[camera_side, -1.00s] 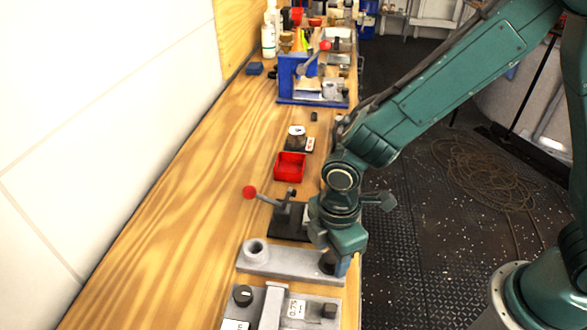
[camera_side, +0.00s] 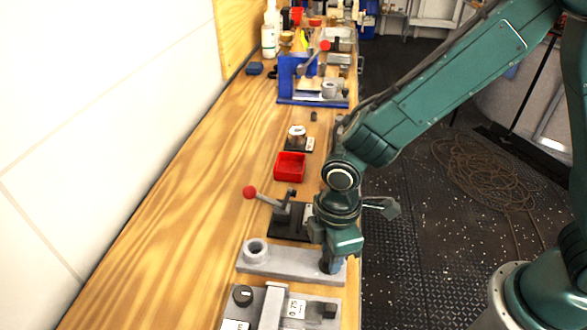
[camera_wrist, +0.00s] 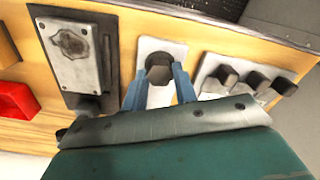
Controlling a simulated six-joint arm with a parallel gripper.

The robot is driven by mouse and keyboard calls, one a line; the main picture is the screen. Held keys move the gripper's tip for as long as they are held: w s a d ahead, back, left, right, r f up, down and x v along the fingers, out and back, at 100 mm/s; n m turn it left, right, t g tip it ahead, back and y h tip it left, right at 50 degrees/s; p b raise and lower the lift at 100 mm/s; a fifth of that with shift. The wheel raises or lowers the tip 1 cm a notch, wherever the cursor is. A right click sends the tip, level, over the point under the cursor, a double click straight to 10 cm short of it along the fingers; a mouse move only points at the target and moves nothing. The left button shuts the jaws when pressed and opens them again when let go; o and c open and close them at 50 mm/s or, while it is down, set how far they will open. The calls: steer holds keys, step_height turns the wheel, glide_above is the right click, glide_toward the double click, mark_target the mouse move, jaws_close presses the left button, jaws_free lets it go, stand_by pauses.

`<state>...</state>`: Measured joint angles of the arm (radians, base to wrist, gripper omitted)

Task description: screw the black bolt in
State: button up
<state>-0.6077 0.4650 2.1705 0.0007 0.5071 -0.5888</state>
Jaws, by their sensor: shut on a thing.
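The black bolt (camera_wrist: 160,70) stands at the right end of a light grey plate (camera_side: 285,262). In the wrist view its dark head shows between the two blue fingers of my gripper (camera_wrist: 160,88). My gripper (camera_side: 331,264) points down over that end of the plate and is shut on the bolt. In the side view the fingers and wrist mostly hide the bolt. How deep its thread sits cannot be told. A raised round boss with a hole (camera_side: 256,249) is at the plate's left end.
A fixture with a red-knobbed lever (camera_side: 288,217) stands just behind the plate, close to my wrist. A red bin (camera_side: 290,167) is farther back. A grey block with black knobs (camera_side: 268,305) is in front. The wooden bench is clear on the left.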

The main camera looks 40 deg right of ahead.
steer(key=m, duration=1)
steer(key=shift+m, duration=0.4)
steer(key=m, duration=0.4)
steer(key=shift+r+m, duration=0.1)
steer(key=shift+m, duration=0.2)
steer(key=m, duration=0.5)
steer(key=shift+w, duration=0.1)
steer(key=m, duration=0.5)
steer(key=shift+m, duration=0.4)
steer(key=m, duration=0.4)
steer(key=shift+m, duration=0.3)
steer(key=m, duration=0.9)
steer(key=shift+m, duration=0.4)
